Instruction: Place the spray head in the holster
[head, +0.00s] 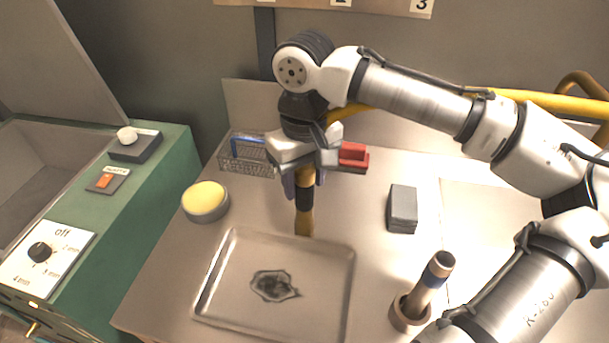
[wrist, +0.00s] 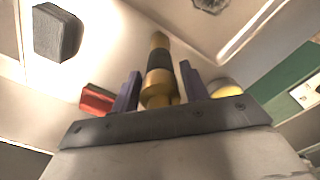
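The thing I take for the spray head is a brass piece with a black band (head: 304,222). It points down below my gripper (head: 304,180) and also shows between the fingers in the wrist view (wrist: 159,62). My gripper's two purple-grey fingers (wrist: 160,88) lie close against both its sides and appear shut on it. Its lower end overlaps the tray's back rim in the head view; I cannot tell whether it touches the table. No holster is clearly recognisable. A brown round cup (head: 403,320) at the front right holds a tilted, blue-banded cylinder (head: 429,284).
A metal tray (head: 228,302) with a dark stain lies in front of my gripper. A yellow-topped round tub (head: 205,202), a wire basket (head: 245,160), a red block (head: 353,157) and a grey block (head: 402,208) stand around. A green cabinet (head: 150,185) is left. A yellow hose (head: 545,101) runs behind my arm.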

